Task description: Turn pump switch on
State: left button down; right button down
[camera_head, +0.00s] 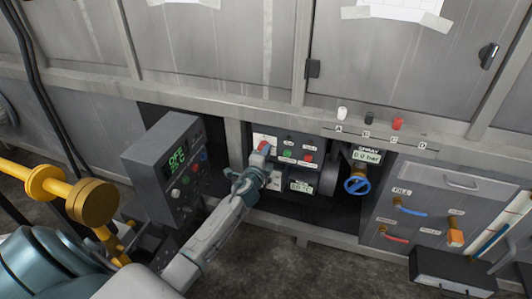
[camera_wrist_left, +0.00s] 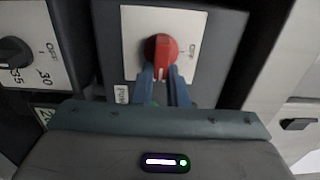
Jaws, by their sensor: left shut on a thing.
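The pump switch is a red rotary knob (camera_head: 264,146) on a white plate in the middle control panel. In the left wrist view the red knob (camera_wrist_left: 160,46) sits on its white plate (camera_wrist_left: 134,25), with an OFF mark to its right and a PUMP label at lower left. My left gripper (camera_head: 263,157) reaches the knob from below. In the left wrist view its two blue fingers (camera_wrist_left: 161,78) are closed on the lower part of the knob. The fingertips partly hide the knob's handle. My right gripper is not in view.
Green and red buttons (camera_head: 308,157) and a small display (camera_head: 301,186) sit beside the switch. A blue valve wheel (camera_head: 357,185) stands to the right. A grey control box (camera_head: 165,165) stands left of my arm. A yellow pipe (camera_head: 95,201) runs at far left.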

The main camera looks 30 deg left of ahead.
pick_arm(q)
jog(key=c, duration=1.4)
grip_release()
jog(key=shift+c, duration=0.2)
jog(key=shift+s, duration=0.1)
jog(key=v, duration=1)
jog(key=shift+s, duration=0.3)
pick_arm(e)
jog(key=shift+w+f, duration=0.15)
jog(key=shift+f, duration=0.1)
pick_arm(q)
jog(key=shift+f, duration=0.1)
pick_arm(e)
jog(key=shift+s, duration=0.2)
